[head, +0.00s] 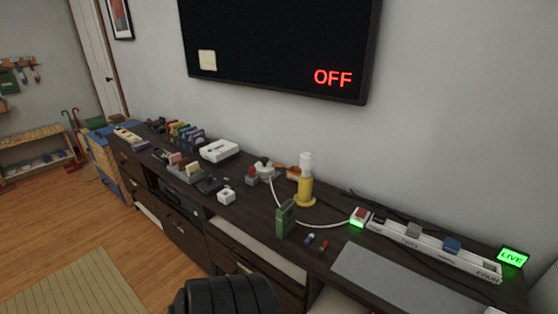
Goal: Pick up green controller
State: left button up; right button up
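A green, upright, box-like object (286,218) stands near the front edge of the dark cabinet top (245,215) in the head view. It may be the green controller, but its details are too small to be sure. A row of coloured upright pieces (185,133) farther left also includes a green one. Neither of my grippers shows. A black ribbed part at the bottom of the head view appears to be mine.
A yellow-and-white cylinder (306,182) stands behind the green object. A white power strip (435,249) and a grey mat (395,283) lie to the right. A white console (219,151) sits left. A wall screen (280,45) reads OFF. Wooden floor (45,225) is open at left.

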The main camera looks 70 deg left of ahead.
aim_at(285, 215)
jog(key=u, duration=2.15)
jog(key=j, duration=0.15)
